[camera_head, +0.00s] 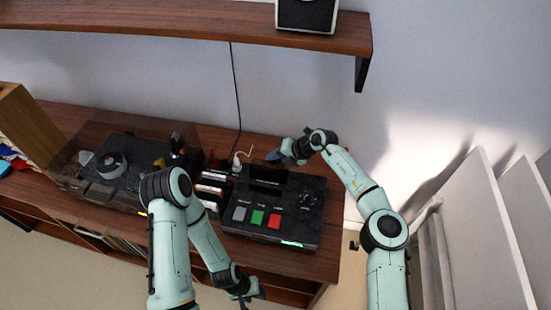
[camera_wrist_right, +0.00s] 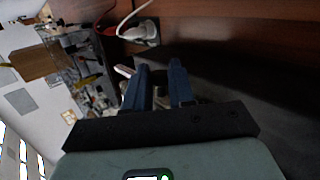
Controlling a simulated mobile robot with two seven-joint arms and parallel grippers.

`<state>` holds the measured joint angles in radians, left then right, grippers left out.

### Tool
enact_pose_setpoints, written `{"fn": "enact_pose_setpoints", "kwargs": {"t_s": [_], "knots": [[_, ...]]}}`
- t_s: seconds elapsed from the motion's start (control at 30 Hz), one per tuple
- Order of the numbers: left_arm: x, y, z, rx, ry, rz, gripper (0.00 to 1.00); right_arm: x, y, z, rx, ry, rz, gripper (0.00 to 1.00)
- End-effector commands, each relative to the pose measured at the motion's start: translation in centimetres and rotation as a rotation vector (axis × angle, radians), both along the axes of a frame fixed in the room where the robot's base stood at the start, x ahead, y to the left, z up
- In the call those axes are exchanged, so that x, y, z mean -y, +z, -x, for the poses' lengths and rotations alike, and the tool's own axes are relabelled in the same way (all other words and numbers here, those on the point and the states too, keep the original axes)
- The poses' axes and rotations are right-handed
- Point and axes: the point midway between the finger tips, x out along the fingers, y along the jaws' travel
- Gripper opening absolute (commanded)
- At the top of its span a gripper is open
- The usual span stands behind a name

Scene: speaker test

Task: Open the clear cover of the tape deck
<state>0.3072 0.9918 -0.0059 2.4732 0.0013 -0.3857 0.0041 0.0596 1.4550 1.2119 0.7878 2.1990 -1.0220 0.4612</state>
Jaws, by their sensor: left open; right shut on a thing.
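The black tape deck (camera_head: 258,226) sits on the wooden cabinet, with grey, green and red buttons, a dark knob at right and a lit green strip at its front edge. Its dark, glossy cassette area (camera_head: 268,176) is at the back; I cannot clearly make out the clear cover's edges or how far it is raised. My right gripper (camera_head: 277,156) is at the deck's back edge, above this area. In the wrist view, its blue fingers (camera_wrist_right: 160,68) are close around something dark I cannot identify. My left gripper (camera_head: 250,294) is open, low in front of the cabinet.
Several cassettes (camera_head: 213,183) are stacked left of the deck. A white plug (camera_head: 237,163) stands behind it, also in the wrist view (camera_wrist_right: 143,33). A turntable (camera_head: 112,165) under a clear lid is further left. A shelf (camera_head: 190,22) hangs above; white panels (camera_head: 480,235) stand right.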

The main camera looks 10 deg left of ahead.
Motion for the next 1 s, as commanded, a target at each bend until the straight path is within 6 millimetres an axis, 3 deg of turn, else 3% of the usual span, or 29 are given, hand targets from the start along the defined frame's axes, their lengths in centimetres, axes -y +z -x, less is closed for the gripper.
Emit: {"fn": "enact_pose_setpoints", "kwargs": {"t_s": [0.2,0.23,0.3,0.73,1.0], "knots": [[0.0,0.0,0.0,0.0,0.0,0.0,0.43,0.3,0.1,-0.4,0.006,-0.009,0.001,0.0],[0.0,0.0,0.0,0.0,0.0,0.0,0.43,0.3,0.1,-0.3,0.006,-0.009,0.001,0.31],[0.0,0.0,0.0,0.0,0.0,0.0,0.43,0.3,0.1,-0.3,0.005,-0.008,0.001,0.48],[0.0,0.0,0.0,0.0,0.0,0.0,0.43,0.1,0.2,0.1,0.023,-0.001,0.0,0.48],[0.0,-0.1,0.1,-0.001,0.0,0.0,0.43,0.1,1.2,0.7,0.167,0.003,0.001,0.48]]}}
